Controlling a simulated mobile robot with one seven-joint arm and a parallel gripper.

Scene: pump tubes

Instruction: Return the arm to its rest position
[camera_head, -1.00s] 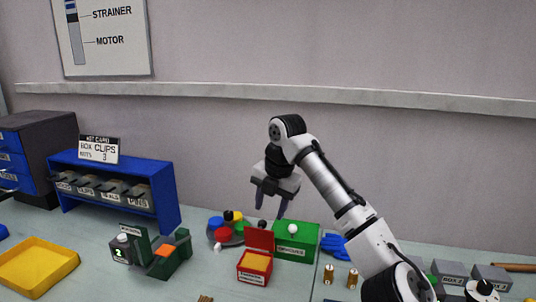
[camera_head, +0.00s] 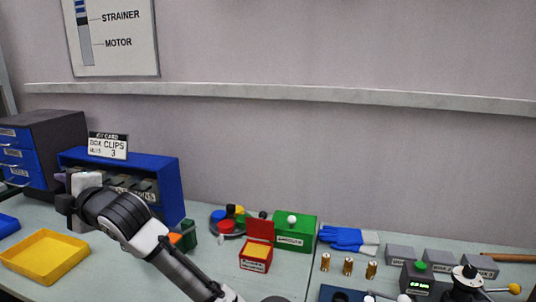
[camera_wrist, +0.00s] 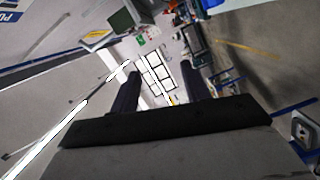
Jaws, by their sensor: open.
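My arm reaches from the bottom middle of the head view to the left, with its wrist end (camera_head: 84,186) in front of the blue clip rack. The fingers cannot be made out clearly there. In the wrist view my gripper (camera_wrist: 163,86) has its two dark fingers apart, with nothing between them. It points away from the bench, into the room.
The blue rack (camera_head: 171,185) stands close behind my wrist. A yellow tray (camera_head: 45,258) lies at the left. A red box (camera_head: 255,257), green box (camera_head: 295,231), blue gloves (camera_head: 346,239), brass parts (camera_head: 348,266) and grey blocks (camera_head: 438,260) stand to the right.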

